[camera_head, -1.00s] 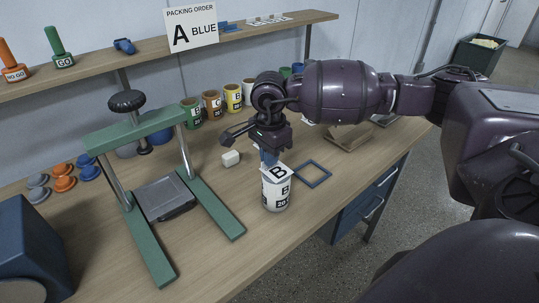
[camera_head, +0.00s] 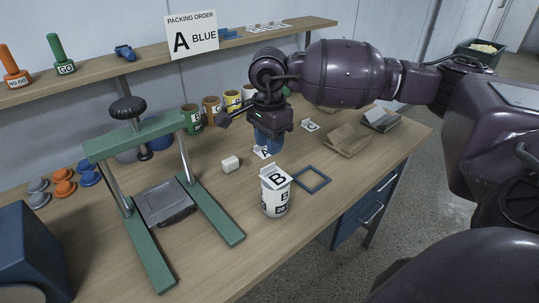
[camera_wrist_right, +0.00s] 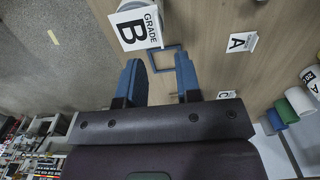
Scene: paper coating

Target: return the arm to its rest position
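My right gripper (camera_head: 268,146) hangs above the workbench behind the white can (camera_head: 275,200), apart from it. In the right wrist view its two blue fingers (camera_wrist_right: 158,62) stand apart with nothing between them. The can stands upright at the bench front, with a white Grade B card (camera_head: 276,176) on its top. That card shows at the top of the right wrist view (camera_wrist_right: 138,28), beyond the fingertips. My right arm reaches in from the right, over the bench. My left gripper is not in view.
A green press frame (camera_head: 208,205) stands left of the can. A blue square outline (camera_head: 312,180), a white block (camera_head: 231,164) and an A card (camera_head: 263,153) lie nearby. Several coloured cans line the back, below a shelf (camera_head: 150,53).

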